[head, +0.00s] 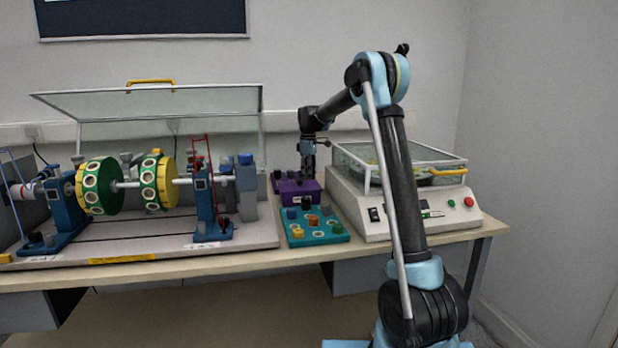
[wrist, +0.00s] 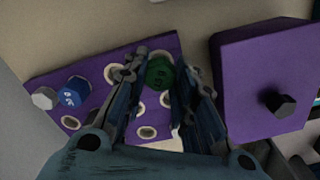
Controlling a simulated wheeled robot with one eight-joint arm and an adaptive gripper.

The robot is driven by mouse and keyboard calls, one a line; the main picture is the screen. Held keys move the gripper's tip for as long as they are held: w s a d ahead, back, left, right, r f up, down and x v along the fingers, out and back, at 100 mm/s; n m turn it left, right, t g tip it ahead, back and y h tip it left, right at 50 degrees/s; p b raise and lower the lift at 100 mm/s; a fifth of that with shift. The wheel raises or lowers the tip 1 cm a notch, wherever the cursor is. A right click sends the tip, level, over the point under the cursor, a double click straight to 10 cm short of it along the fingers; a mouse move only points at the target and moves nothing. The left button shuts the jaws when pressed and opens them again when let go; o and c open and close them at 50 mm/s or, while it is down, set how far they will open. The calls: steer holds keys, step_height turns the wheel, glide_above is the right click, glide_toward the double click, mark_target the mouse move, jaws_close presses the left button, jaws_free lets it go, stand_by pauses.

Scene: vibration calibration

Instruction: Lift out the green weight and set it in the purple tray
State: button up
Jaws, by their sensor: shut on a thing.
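My gripper (wrist: 160,78) is shut on the green weight (wrist: 159,70), which shows between its fingertips in the wrist view. The weight is over the purple tray (wrist: 95,78), a flat plate with several pale-ringed round holes. I cannot tell whether the weight is seated in a hole or held above. A blue weight (wrist: 75,91) and a silver hexagonal piece (wrist: 44,98) stand at the tray's left end. In the head view my gripper (head: 308,176) points down behind the purple box; the green weight cannot be made out there.
A purple box (wrist: 255,75) with a black knob stands close on the right of the tray. A teal tray (head: 298,238) with several coloured weights lies in front of it. A white machine (head: 400,210) is on the right, the rotor rig (head: 150,185) on the left.

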steer(key=shift+f, duration=0.95)
stand_by(0.8)
steer(key=o, duration=0.8)
step_height(320, 180, up, 12)
steer(key=shift+w+f, duration=0.1)
stand_by(0.4)
